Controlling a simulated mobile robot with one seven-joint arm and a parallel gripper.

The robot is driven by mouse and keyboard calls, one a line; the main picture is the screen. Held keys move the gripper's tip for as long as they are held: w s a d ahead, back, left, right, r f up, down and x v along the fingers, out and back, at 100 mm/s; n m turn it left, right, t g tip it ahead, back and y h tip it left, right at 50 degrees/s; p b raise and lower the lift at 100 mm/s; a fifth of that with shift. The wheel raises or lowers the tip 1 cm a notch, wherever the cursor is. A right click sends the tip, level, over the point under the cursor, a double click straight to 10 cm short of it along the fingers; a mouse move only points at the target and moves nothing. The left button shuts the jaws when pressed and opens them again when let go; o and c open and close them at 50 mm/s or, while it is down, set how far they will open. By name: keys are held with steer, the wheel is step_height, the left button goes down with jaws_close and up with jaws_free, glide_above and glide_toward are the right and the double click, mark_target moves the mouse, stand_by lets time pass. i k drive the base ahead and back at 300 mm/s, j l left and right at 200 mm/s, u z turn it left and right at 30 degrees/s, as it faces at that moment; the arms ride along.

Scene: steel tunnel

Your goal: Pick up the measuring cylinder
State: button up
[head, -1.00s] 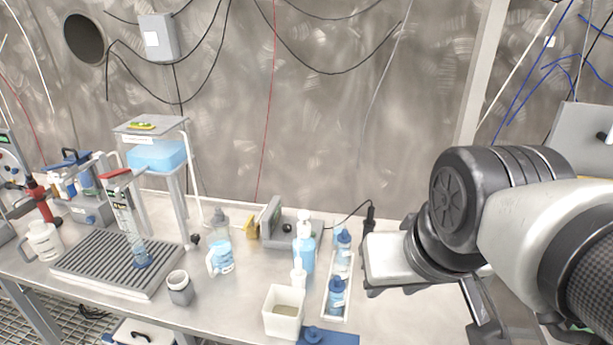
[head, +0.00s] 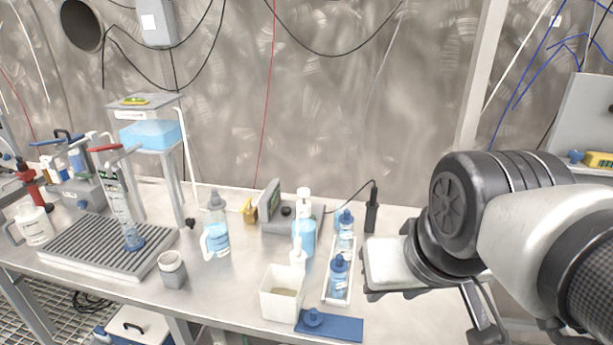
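The measuring cylinder (head: 118,205) is a tall, clear, narrow vessel with dark markings and a blue foot. It stands upright on a grey ribbed drain tray (head: 75,262) at the left of the bench, below a red-handled tap (head: 106,149). Its top is partly hidden by the tap. My gripper (head: 484,322) is at the lower right, far from the cylinder, partly hidden by my arm and cut by the picture edge. Whether its fingers are open or shut does not show.
A grey cup (head: 173,275), a blue-liquid wash bottle (head: 215,235), a white square container (head: 281,306), a white tray of bottles (head: 329,288) and a scale (head: 292,217) stand between. A raised stand (head: 172,165) is behind the cylinder.

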mark_target(116, 193)
steer(key=u, duration=1.4)
steer(key=j+z, duration=0.15)
steer(key=j, duration=0.25)
steer(key=i+j+z, duration=0.15)
steer(key=j, duration=0.2)
steer(key=i+j+z, duration=0.15)
steer(key=j, duration=0.2)
steer(key=i+j+z, duration=0.15)
steer(key=j, duration=0.2)
steer(key=i+j+z, duration=0.25)
steer(key=i+j, duration=0.2)
steer(key=i+j+z, duration=0.3)
steer(key=j, duration=0.2)
steer(key=i, duration=0.05)
